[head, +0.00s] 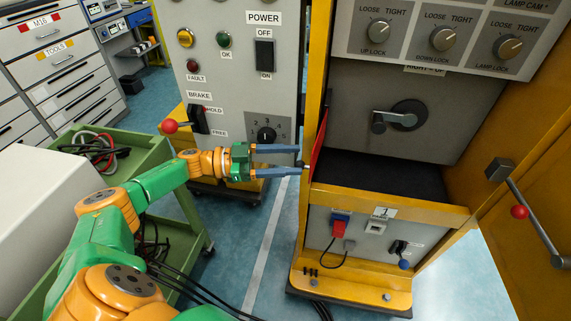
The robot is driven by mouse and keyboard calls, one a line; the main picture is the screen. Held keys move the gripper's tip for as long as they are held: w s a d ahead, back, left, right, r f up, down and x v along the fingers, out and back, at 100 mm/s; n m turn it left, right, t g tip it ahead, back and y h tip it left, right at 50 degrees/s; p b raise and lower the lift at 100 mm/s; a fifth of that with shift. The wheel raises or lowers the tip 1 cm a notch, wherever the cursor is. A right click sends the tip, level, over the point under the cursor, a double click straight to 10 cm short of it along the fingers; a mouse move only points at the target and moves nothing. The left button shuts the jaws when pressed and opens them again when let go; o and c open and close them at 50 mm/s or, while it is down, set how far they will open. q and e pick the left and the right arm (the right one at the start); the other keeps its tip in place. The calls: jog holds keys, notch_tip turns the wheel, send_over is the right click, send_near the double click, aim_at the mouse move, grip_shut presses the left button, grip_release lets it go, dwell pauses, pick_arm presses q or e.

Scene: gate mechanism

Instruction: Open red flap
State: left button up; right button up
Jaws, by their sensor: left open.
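The red flap (318,145) shows as a narrow red panel, seen nearly edge-on, at the left side of the yellow machine frame's opening. My left gripper (300,157) reaches in from the left, its two blue fingers spread apart and pointing right. Its fingertips are close to the yellow post and a small dark knob or pin (304,165) beside the flap. I cannot tell whether the fingers touch it. Nothing is visibly held. My right gripper is not in view.
A green cart (140,170) with cables is at left. Blue floor is open between cabinet and frame.

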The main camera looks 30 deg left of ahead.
pick_arm(q)
jog(key=shift+o, duration=0.6)
jog(key=shift+w+f, duration=0.15)
jog(key=shift+w, duration=0.3)
jog(key=shift+s+d, duration=0.1)
jog(key=shift+s, duration=0.05)
jog(key=shift+f, duration=0.1)
jog(key=b+v, duration=0.1)
jog(key=v, duration=0.6)
jog(key=shift+b, duration=0.4)
jog(key=shift+s, duration=0.1)
